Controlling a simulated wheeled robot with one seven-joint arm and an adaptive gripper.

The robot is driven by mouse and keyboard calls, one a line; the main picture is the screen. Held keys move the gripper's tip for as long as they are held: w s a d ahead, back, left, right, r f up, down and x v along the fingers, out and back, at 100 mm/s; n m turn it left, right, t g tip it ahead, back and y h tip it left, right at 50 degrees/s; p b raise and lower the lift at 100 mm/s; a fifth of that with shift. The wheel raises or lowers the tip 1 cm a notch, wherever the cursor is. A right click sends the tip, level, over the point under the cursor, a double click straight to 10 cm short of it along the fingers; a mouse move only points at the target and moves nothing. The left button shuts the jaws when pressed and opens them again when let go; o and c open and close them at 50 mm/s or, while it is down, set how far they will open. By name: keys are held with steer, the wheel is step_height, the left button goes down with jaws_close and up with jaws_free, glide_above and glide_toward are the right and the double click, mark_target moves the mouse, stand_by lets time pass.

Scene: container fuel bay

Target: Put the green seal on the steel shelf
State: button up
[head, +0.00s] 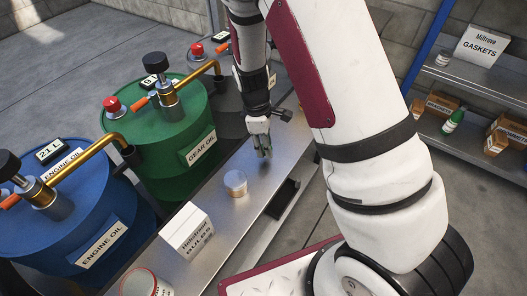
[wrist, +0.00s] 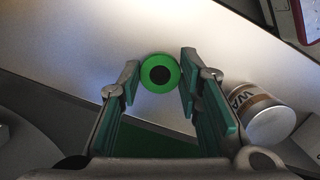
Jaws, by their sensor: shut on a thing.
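The green seal (wrist: 160,73) is a small green disc with a black centre. In the wrist view it sits between the fingertips of my gripper (wrist: 160,78), which is shut on it. In the head view my gripper (head: 263,152) points down over the long steel shelf (head: 258,182) in front of the drums; the seal cannot be made out there. The shelf's pale bare surface (wrist: 90,55) lies behind the seal in the wrist view. I cannot tell how far the seal is above it.
A small labelled tin (head: 235,184) stands on the shelf near my gripper, also in the wrist view (wrist: 262,116). A white bulbs box (head: 187,231) and another tin (head: 146,284) stand nearer. Blue (head: 85,222) and green (head: 165,135) drums line the left. A rack (head: 470,78) stands right.

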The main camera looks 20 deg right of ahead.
steer(key=shift+w+a+f, duration=0.1)
steer(key=shift+w+f, duration=0.05)
steer(key=shift+w, duration=0.35)
steer(key=shift+f+b, duration=0.9)
steer(key=shift+f, duration=0.7)
steer(key=shift+f, duration=0.1)
steer(key=shift+f, duration=0.1)
steer(key=o, duration=0.8)
steer(key=shift+o, duration=0.2)
